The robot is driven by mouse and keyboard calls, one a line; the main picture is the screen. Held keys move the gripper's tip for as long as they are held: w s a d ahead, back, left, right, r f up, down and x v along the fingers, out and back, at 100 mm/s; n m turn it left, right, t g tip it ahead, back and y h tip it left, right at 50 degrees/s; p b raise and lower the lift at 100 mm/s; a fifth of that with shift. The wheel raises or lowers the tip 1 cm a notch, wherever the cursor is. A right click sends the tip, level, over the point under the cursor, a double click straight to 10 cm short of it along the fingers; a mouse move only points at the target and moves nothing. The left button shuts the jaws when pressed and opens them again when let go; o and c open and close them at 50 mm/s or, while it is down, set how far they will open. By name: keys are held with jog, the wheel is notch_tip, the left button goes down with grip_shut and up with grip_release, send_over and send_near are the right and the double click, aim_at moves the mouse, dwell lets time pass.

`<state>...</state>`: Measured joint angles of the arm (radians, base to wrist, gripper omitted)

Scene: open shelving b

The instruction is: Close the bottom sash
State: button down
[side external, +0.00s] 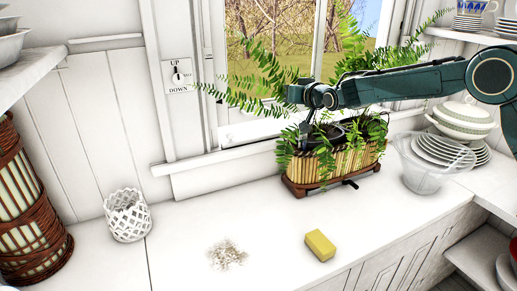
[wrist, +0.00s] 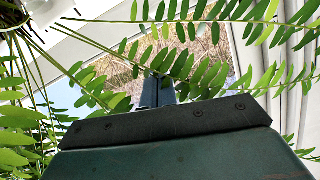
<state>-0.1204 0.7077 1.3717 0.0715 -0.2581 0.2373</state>
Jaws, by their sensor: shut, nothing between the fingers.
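The window with the bottom sash (side external: 262,127) is behind the counter in the side external view. Its white bottom rail shows left of the plant; leaves and my arm hide much of the rest, and I cannot tell how far open it is. My gripper (side external: 306,130) points down among the fern leaves in front of the window. In the wrist view my gripper's fingers (wrist: 157,93) are together and empty, with leaves around them and the window beyond. A switch plate marked UP and DOWN (side external: 178,77) is on the wall left of the window.
A fern planter (side external: 315,170) stands on the counter directly below my gripper. A glass bowl (side external: 425,170) and stacked plates (side external: 458,152) stand right. A yellow sponge (side external: 320,245) and white lattice cup (side external: 127,215) are on the counter.

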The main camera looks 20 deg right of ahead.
aim_at(254, 88)
jog(key=shift+v, duration=1.1)
jog(key=w+a+n, duration=0.1)
jog(key=w+a, duration=0.2)
jog(key=a, duration=0.2)
jog(key=shift+w+r+n+h, duration=0.4)
jog(key=shift+r, duration=0.1)
jog(key=shift+w, duration=0.15)
jog(key=shift+x, duration=4.35)
jog(key=shift+w+d+f, duration=0.1)
jog(key=shift+w+f, duration=0.1)
jog(key=shift+w, duration=0.3)
